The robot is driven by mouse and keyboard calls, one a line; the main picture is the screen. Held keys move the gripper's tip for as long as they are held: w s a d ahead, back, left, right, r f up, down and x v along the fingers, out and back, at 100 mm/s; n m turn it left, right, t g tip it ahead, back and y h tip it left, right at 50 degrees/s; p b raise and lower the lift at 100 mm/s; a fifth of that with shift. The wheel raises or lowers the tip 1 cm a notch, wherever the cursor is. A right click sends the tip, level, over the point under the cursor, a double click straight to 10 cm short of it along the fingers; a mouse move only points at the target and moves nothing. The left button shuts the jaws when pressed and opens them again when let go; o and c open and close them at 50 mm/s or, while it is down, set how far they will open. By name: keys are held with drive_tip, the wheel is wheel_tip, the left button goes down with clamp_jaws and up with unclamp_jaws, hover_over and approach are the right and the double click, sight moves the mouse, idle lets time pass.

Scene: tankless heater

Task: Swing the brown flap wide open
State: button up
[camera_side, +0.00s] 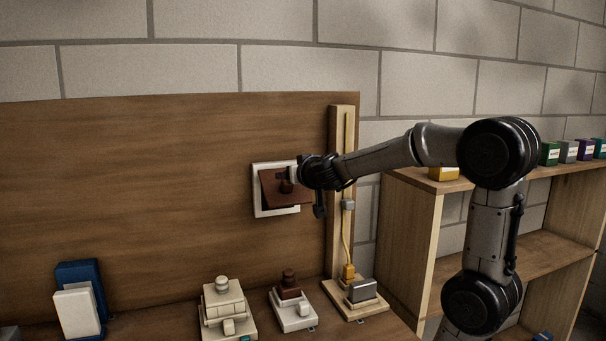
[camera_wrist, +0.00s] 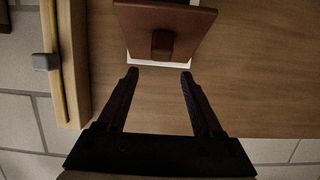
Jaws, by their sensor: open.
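The brown flap (camera_side: 279,187) sits in a white square frame (camera_side: 263,210) on the upright wooden board. It is tilted out from the frame, partly open, with a small brown knob (camera_side: 286,186) on its face. In the wrist view the flap (camera_wrist: 135,32) and its knob (camera_wrist: 162,43) show at the top, with the white frame (camera_wrist: 200,18) behind. My gripper (camera_side: 302,176) is at the flap's right side in the side view. In the wrist view my gripper (camera_wrist: 160,72) is open, its fingertips just short of the knob with nothing between them. The flap's hinge is hidden.
A wooden post with a yellow cable (camera_side: 347,230) stands right of the flap. Several small fixtures (camera_side: 290,308) sit on the ledge below, with a blue and white block (camera_side: 80,300) at left. A wooden shelf (camera_side: 410,215) stands at right. The board left of the flap is clear.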

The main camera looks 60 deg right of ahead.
drive_tip(key=v, duration=0.9)
drive_tip(key=a+r+n+t+y, duration=0.35)
drive_tip(key=a+n+t, duration=0.2)
drive_tip(key=a, duration=0.55)
drive_tip(key=s+a+f+n+g+y, duration=0.1)
drive_tip(key=a+f+n+y, duration=0.2)
drive_tip(key=a+y, duration=0.15)
drive_tip(key=s+a+f+n+y, duration=0.1)
drive_tip(key=a+f+n+y, duration=0.15)
drive_tip(key=a, duration=0.35)
drive_tip(key=s+f+m+g, duration=0.2)
drive_tip(key=s+f+g, duration=0.7)
drive_tip(key=s+f, duration=0.4)
wheel_tip(320, 180, down, 3)
drive_tip(key=shift+s+d, duration=0.25)
drive_tip(key=shift+d, duration=0.2)
